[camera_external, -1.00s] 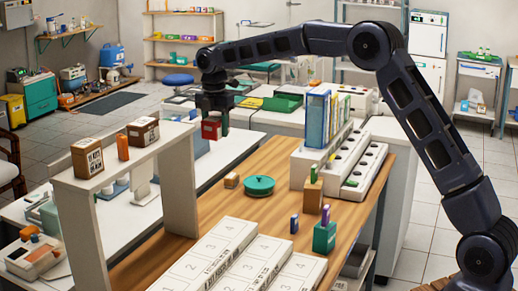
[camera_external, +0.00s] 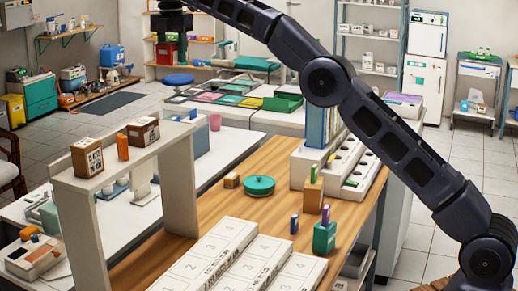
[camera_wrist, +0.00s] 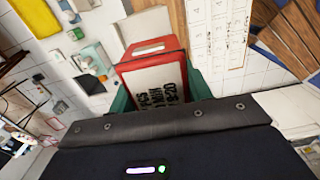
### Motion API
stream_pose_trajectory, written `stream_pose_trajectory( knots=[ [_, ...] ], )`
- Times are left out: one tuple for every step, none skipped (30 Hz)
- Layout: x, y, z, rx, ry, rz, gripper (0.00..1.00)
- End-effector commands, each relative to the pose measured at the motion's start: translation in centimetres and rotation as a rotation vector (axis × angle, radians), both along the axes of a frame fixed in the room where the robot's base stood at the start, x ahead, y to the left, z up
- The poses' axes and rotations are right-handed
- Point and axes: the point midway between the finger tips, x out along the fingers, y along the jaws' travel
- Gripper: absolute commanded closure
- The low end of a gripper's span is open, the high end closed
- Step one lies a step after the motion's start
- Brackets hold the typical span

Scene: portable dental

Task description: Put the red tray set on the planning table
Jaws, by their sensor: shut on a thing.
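My gripper (camera_external: 169,42) is high at the upper left of the external view, shut on the red tray set (camera_external: 165,52). In the wrist view the red tray set (camera_wrist: 152,78) is a red box-like piece with a pale face and black lettering, between the green fingers (camera_wrist: 160,98). It hangs in the air, clear of the tables. I cannot tell for sure which surface is the planning table. A white table (camera_external: 285,118) at the back carries flat coloured trays (camera_external: 230,97).
A wooden-topped table (camera_external: 222,205) in front holds a green round pot (camera_external: 258,186), blue binders (camera_external: 322,110) and a white rack (camera_external: 365,170). A pink cup (camera_external: 215,122) stands behind the raised shelf (camera_external: 130,150). Wall shelves (camera_external: 190,25) are behind my gripper.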

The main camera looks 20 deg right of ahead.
Motion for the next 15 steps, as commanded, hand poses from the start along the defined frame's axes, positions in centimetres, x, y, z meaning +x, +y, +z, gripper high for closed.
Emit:
stream_pose_trajectory(
  knots=[
    [-0.3, 0.2, 0.5, 0.002, -0.001, 0.001, 0.79],
    [-0.5, 0.2, 0.7, 0.002, 0.001, 0.001, 0.79],
    [-0.7, 0.2, 0.9, 0.003, 0.001, 0.001, 0.79],
    [-0.8, 0.2, 1.0, 0.003, 0.001, 0.0, 0.79],
    [-0.8, 0.2, 1.1, 0.003, 0.001, 0.0, 0.79],
    [-0.9, 0.2, 1.0, 0.002, 0.002, 0.0, 0.79],
    [-0.9, 0.2, 0.9, 0.001, 0.004, 0.0, 0.79],
    [-0.9, 0.2, 0.8, 0.001, 0.004, 0.0, 0.79],
    [-0.8, 0.2, 0.5, 0.002, 0.003, 0.0, 0.79],
    [-0.8, 0.2, 0.4, 0.0, 0.003, 0.0, 0.79],
    [-0.8, 0.2, 0.1, 0.001, 0.002, 0.0, 0.79],
    [-0.8, 0.2, -0.2, 0.0, 0.003, -0.001, 0.79],
    [-0.8, 0.1, -0.5, 0.0, 0.003, -0.001, 0.79],
    [-0.8, 0.1, -0.7, 0.001, 0.002, -0.001, 0.79],
    [-0.9, 0.1, -1.1, 0.0, 0.003, -0.001, 0.79]
  ],
)
